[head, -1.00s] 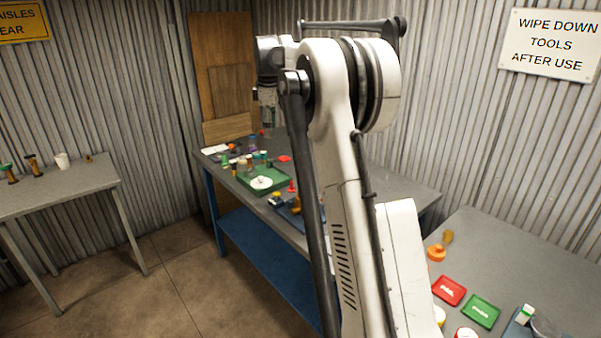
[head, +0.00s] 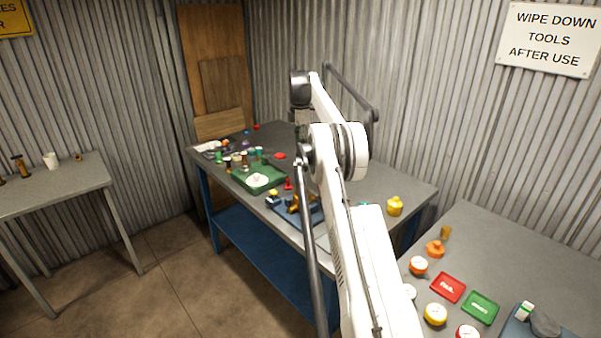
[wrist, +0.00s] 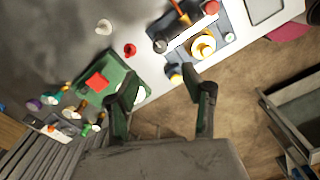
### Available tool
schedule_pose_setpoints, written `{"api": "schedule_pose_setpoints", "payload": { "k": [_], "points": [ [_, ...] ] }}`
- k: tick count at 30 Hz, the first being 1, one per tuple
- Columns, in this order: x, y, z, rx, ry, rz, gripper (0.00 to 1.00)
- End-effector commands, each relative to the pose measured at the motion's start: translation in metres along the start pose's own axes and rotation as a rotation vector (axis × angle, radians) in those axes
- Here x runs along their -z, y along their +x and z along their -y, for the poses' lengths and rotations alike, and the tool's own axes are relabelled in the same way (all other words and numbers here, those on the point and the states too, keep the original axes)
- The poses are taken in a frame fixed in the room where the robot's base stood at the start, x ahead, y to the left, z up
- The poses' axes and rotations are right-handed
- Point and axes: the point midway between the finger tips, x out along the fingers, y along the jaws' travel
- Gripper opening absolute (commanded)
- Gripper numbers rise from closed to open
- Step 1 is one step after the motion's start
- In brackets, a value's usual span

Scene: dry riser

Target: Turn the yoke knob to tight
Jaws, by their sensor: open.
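My gripper (wrist: 166,88) is open and empty above the workbench in the wrist view, its two dark fingers spread apart. In the head view it hangs from the arm's end (head: 303,122), small and partly hidden. A blue base (wrist: 225,27) with a round yellow-brass fitting (wrist: 203,46) lies beyond the fingers, apart from them. The same base with brass parts shows on the bench in the head view (head: 300,206). An orange-brown handle (wrist: 180,12) and a red part (wrist: 211,7) are at this base. I cannot tell which part is the yoke knob, or its setting.
A green tray (wrist: 122,75) lies by the left finger; a red knob-like piece (wrist: 130,50) stands near it. Several small bottles and pieces crowd the bench's far end. A yellow object (head: 395,207) stands at the right. The right-hand table holds a red tray (head: 448,287) and a green tray (head: 480,308).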

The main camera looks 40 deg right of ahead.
Motion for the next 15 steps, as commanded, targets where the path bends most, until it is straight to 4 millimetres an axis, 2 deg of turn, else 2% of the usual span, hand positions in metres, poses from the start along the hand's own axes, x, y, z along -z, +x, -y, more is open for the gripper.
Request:
{"api": "schedule_pose_setpoints", "payload": {
  "k": [15],
  "points": [
    [0.0, 0.09, 0.0, -0.001, 0.001, 0.0, 0.44]
  ]
}}
